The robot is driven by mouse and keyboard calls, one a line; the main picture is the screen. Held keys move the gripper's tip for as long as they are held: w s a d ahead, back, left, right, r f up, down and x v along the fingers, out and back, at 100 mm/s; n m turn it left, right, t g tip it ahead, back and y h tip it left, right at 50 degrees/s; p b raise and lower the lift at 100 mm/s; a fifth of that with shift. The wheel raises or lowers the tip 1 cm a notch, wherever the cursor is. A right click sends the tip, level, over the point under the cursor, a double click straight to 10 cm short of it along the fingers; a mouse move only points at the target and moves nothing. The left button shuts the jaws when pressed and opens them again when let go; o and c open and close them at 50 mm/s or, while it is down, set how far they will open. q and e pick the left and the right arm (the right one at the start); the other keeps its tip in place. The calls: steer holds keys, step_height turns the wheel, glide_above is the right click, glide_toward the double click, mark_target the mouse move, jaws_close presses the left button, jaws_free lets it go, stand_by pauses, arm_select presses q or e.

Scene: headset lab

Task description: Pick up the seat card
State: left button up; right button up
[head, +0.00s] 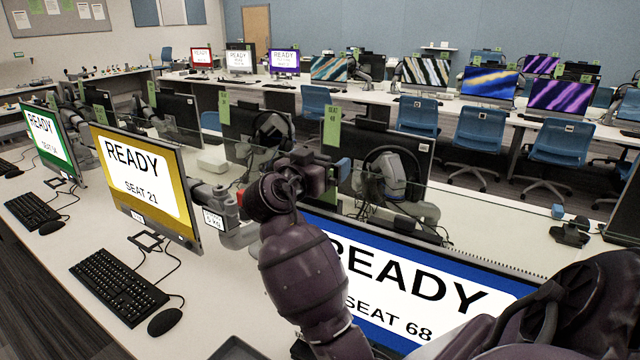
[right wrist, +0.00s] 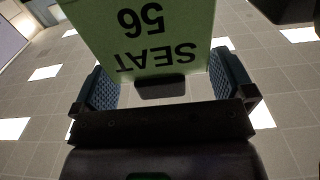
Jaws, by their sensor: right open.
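A green seat card (right wrist: 155,30) fills the upper middle of the right wrist view and reads SEAT 56 upside down. My right gripper (right wrist: 165,88) is open, with its ribbed blue fingers on either side of the card's lower edge in that view. A small black piece sits at that edge, between the fingers. In the head view the right gripper (head: 338,172) is in front of the rear monitors, above the SEAT 68 screen. A bit of green shows just below it; I cannot tell whether it is this card. My left gripper is not in view.
Another green card (head: 331,122) stands on a monitor just behind the gripper. The SEAT 68 monitor (head: 400,285) and the yellow SEAT 21 monitor (head: 148,185) are close by. A headset (head: 395,172) is behind the gripper. Keyboards (head: 118,285) lie on the left desk.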

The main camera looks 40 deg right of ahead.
steer(key=c, duration=1)
steer(key=shift+o, duration=0.2)
